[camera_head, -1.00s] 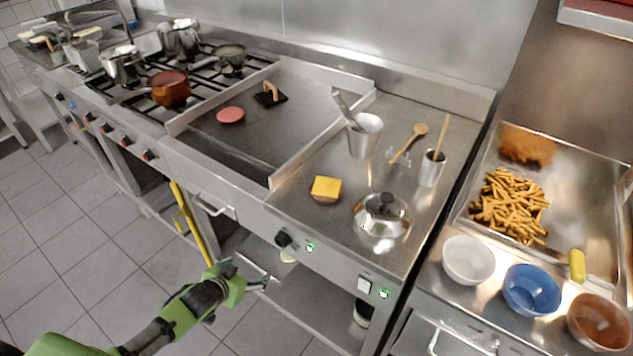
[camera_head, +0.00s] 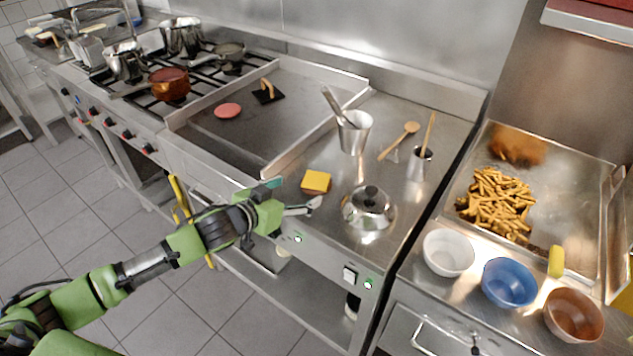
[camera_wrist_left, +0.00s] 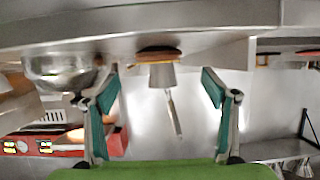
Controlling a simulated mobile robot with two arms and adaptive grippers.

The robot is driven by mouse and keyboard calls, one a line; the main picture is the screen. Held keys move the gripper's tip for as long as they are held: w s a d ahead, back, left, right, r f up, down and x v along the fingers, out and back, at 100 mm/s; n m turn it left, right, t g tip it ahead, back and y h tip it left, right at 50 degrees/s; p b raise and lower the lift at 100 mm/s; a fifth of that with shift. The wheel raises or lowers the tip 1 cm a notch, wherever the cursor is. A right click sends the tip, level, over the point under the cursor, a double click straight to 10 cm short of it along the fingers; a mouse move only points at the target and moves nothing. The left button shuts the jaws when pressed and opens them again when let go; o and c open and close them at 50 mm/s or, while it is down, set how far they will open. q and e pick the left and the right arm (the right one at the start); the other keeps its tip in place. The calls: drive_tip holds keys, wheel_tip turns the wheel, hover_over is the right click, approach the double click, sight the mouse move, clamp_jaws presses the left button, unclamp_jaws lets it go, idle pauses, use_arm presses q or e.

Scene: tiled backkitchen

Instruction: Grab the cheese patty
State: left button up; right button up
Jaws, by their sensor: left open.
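The cheese patty (camera_head: 316,182), a brown patty with a yellow cheese slice on top, lies on the steel counter near its front edge, right of the griddle. My left gripper (camera_head: 294,196) is open and empty at the counter's front edge, just in front and to the left of the patty, apart from it. In the left wrist view, which looks upside down, the patty (camera_wrist_left: 158,52) shows between and beyond the two spread fingers of my gripper (camera_wrist_left: 162,88). My right gripper is not in view.
A domed metal lid (camera_head: 368,212) stands close right of the patty. A metal cup (camera_head: 354,134) with a utensil stands behind it, and a wooden spoon (camera_head: 400,140) lies farther back. A pink patty (camera_head: 228,111) lies on the griddle at the left.

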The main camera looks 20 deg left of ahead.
sight(312, 185)
use_arm(q)
drive_tip(key=shift+x, duration=1.1)
drive_tip(key=shift+w+d+f+p, duration=0.2)
drive_tip(key=shift+w+p, duration=0.2)
drive_tip(key=shift+w, duration=0.05)
drive_tip(key=x, duration=0.4)
drive_tip(key=shift+s+d+f+p, duration=0.1)
drive_tip(key=shift+f+p, duration=0.05)
drive_tip(key=shift+p, duration=0.25)
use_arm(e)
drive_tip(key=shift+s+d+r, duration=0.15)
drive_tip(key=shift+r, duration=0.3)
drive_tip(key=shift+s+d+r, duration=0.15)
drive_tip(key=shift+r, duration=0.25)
use_arm(q)
drive_tip(key=shift+c, duration=1.1)
drive_tip(key=c, duration=1)
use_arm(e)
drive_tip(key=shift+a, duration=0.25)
